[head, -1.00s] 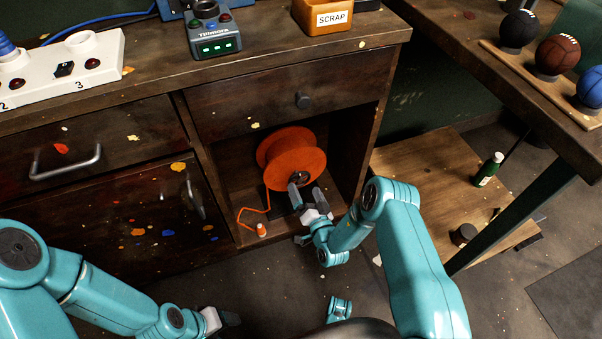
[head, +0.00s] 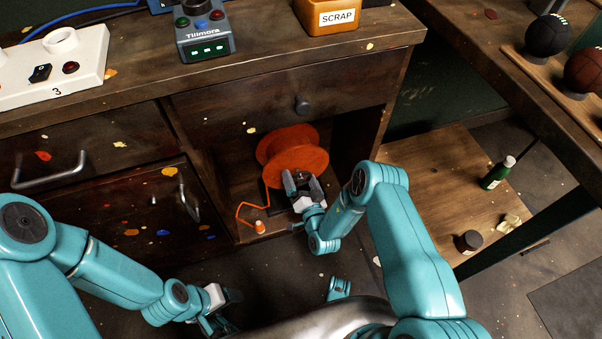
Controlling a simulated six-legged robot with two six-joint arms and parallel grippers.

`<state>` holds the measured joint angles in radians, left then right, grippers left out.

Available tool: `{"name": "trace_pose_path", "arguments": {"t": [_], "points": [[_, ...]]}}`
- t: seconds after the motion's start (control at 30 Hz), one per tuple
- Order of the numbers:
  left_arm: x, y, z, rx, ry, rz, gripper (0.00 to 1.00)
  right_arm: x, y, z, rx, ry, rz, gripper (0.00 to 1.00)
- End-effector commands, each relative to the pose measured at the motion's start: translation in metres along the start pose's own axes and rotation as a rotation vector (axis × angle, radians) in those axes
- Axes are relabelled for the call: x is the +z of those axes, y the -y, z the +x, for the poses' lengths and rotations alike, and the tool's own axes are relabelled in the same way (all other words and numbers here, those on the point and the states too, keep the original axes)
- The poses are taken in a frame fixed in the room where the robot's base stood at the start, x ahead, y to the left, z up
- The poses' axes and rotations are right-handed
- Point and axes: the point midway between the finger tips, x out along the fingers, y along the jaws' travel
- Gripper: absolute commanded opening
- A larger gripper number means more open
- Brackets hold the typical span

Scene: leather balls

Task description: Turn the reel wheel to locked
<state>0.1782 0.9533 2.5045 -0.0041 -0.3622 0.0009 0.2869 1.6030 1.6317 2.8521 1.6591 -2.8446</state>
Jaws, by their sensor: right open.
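The orange reel wheel (head: 291,153) stands in the open compartment of the wooden workbench, with an orange cord running from it to a small orange-and-white end piece (head: 259,227). My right gripper (head: 302,183) is at the lower front of the reel, its two fingers apart around the dark hub area. The fingers hide part of the hub, and I cannot tell if they touch it. My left gripper (head: 229,297) is low over the floor at the bottom, away from the reel; its fingers are too dark and small to read.
Above the compartment is a closed drawer with a round knob (head: 302,104). The bench top holds a Tillmora device (head: 204,38), a SCRAP bin (head: 333,17) and a white switch panel (head: 55,75). A green bottle (head: 497,173) and dark jar (head: 469,242) stand on a low shelf at right.

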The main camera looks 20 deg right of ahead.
Motion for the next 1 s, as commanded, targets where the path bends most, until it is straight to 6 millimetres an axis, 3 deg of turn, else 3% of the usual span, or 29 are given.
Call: {"name": "trace_pose_path", "arguments": {"t": [0.47, 0.63, 1.0], "points": [[0.0001, -0.0002, -0.0002, 0.0, 0.0, 0.0, 0.63, 0.0025, 0.0032, -0.0041, 0.0, -0.001, 0.0, 1.0], [0.0002, -0.0002, -0.0002, 0.0, 0.0, 0.0, 0.63, 0.0024, 0.0031, -0.0038, 0.0, -0.001, 0.0, 0.55], [0.0006, -0.0013, -0.0026, 0.0, 0.002, 0.001, 0.63, 0.0011, 0.0026, -0.0012, 0.001, -0.001, 0.048, 0.55]]}}
